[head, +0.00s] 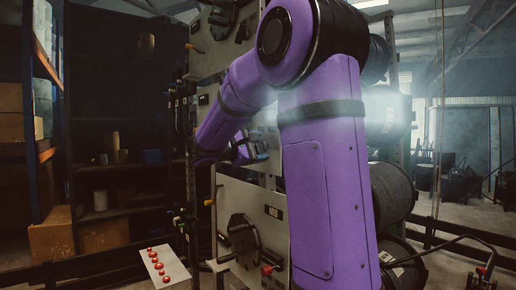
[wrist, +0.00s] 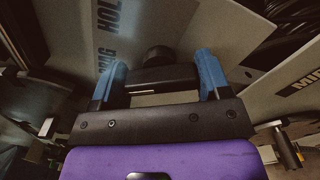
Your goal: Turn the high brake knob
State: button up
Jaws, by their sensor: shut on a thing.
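My gripper (wrist: 162,78) fills the middle of the wrist view, its two blue fingers standing apart. A black knob (wrist: 158,75) with a bar-like grip lies between the fingers, and they are shut on it. A round black part shows just behind the bar, against a grey panel (wrist: 225,38). The panel carries partly hidden lettering. In the head view my gripper (head: 250,151) is small and partly behind my purple arm, at the front of the upright machine. The knob is not clear there, so I cannot tell its angle from that view.
Below, a panel marked MID (head: 273,212) carries a dark round wheel (head: 242,240) and a red-tipped lever (head: 268,269). A sloping plate with red buttons (head: 158,265) juts out at lower left. Hose reels (head: 392,192) stand at right, shelving (head: 112,165) at left.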

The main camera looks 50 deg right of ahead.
jog(key=o, duration=0.9)
jog(key=shift+a, duration=0.15)
jog(key=v, duration=1)
jog(key=shift+a, duration=0.3)
jog(key=s+a+f+m+t+y, duration=0.1)
jog(key=s+a+f+t+y, duration=0.1)
jog(key=s+a+f+y, duration=0.4)
jog(key=s+a+f+t+y, duration=0.2)
jog(key=s+f+y, duration=0.1)
jog(key=s, duration=0.4)
jog(key=s+a+f+t+y, duration=0.1)
jog(key=s+a+t+y, duration=0.1)
jog(key=a, duration=0.2)
jog(key=s+a+f+m+t+y, duration=0.1)
jog(key=s+a+f+t+y, duration=0.1)
jog(key=s+a+y, duration=0.1)
jog(key=s+a+f+m+t+y, duration=0.1)
jog(key=s+a+f+y, duration=0.1)
jog(key=a, duration=0.4)
jog(key=shift+s+f+t+y, duration=0.2)
jog(key=shift+s+t+y, duration=0.2)
jog(key=shift+s+y, duration=0.25)
